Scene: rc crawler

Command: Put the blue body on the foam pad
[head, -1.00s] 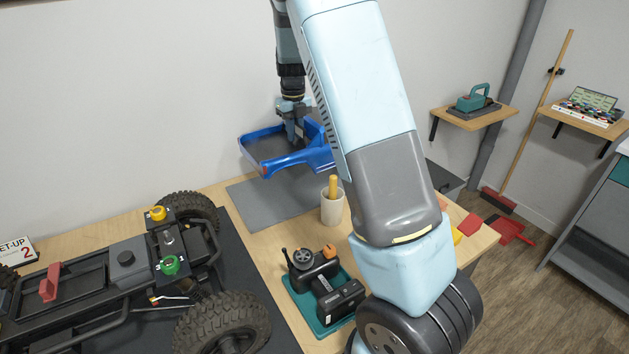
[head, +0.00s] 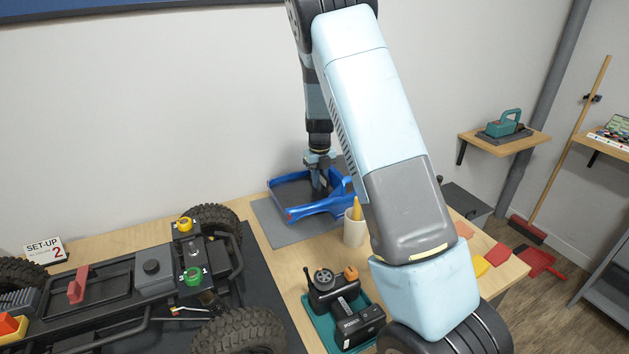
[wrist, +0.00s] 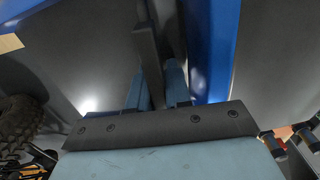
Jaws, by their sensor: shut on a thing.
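The blue body (head: 325,207) is an open blue shell with a dark inside, against the back wall side of the bench. My gripper (head: 320,186) reaches down into it and is shut on a part of it; the exact grip is partly hidden. In the wrist view my fingers (wrist: 158,85) point down beside a blue wall of the body (wrist: 212,50). The grey foam pad (head: 272,231) lies flat under the body, showing at its left and front. The body sits at or just above the pad; I cannot tell whether they touch.
A cream cup (head: 354,231) with a yellow-handled tool stands right in front of the pad. A teal tray (head: 322,325) with dark parts lies nearer. The crawler chassis (head: 150,275) with big tyres fills the left on a dark mat. My arm hides part of the right side.

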